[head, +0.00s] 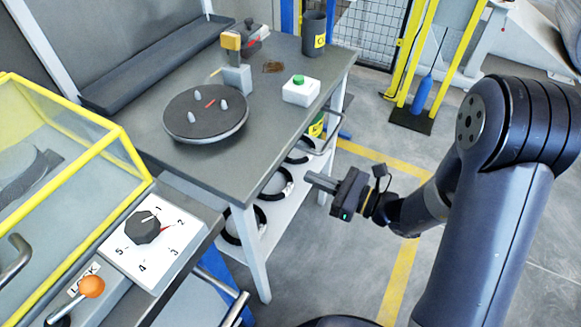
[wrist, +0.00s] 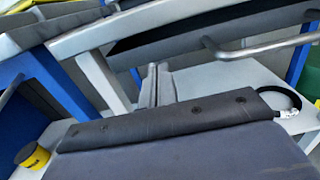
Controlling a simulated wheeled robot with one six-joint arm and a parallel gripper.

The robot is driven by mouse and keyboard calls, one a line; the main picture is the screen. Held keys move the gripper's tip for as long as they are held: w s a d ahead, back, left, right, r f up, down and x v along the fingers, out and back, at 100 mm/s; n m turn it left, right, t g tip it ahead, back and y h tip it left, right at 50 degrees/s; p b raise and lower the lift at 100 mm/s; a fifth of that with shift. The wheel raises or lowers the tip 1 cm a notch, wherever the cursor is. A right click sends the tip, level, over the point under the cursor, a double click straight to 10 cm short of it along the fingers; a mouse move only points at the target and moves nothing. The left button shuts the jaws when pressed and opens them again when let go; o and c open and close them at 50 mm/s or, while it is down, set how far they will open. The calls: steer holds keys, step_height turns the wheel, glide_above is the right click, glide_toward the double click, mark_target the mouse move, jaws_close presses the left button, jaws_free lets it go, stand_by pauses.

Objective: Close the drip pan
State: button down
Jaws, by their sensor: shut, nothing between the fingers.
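What looks like the drip pan (wrist: 180,35) shows in the wrist view as a dark, shallow piece under the bench top, with a grey bar handle (wrist: 262,50) on it. In the head view the handle (head: 327,143) shows beneath the bench's right edge; most of the pan is hidden under the top. How far it stands out is hard to tell. My gripper (head: 309,180) is shut and empty, beside the bench's right side and below the handle in the picture. In the wrist view its fingers (wrist: 157,84) lie together, apart from the handle in the picture.
The bench (head: 262,120) carries a dark turntable (head: 200,122), a white box with a green button (head: 300,90) and a dark cup (head: 314,35). Black rings lie on the lower shelf (head: 290,205). A dial panel (head: 150,245) is at front left.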

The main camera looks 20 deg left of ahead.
steer(key=a, duration=0.6)
steer(key=shift+w+a, duration=0.25)
steer(key=shift+a, duration=0.1)
steer(key=a, duration=0.4)
steer(key=shift+w+a+b, duration=0.1)
steer(key=shift+w+b, duration=0.05)
steer(key=shift+b, duration=0.25)
steer(key=shift+r, duration=0.15)
steer(key=shift+w+d, duration=0.1)
steer(key=shift+d, duration=0.15)
steer(key=s+d, duration=0.1)
steer(key=d, duration=1.2)
steer(key=shift+s+d+f, duration=0.15)
steer(key=shift+d+f, duration=0.05)
steer(key=shift+d, duration=0.15)
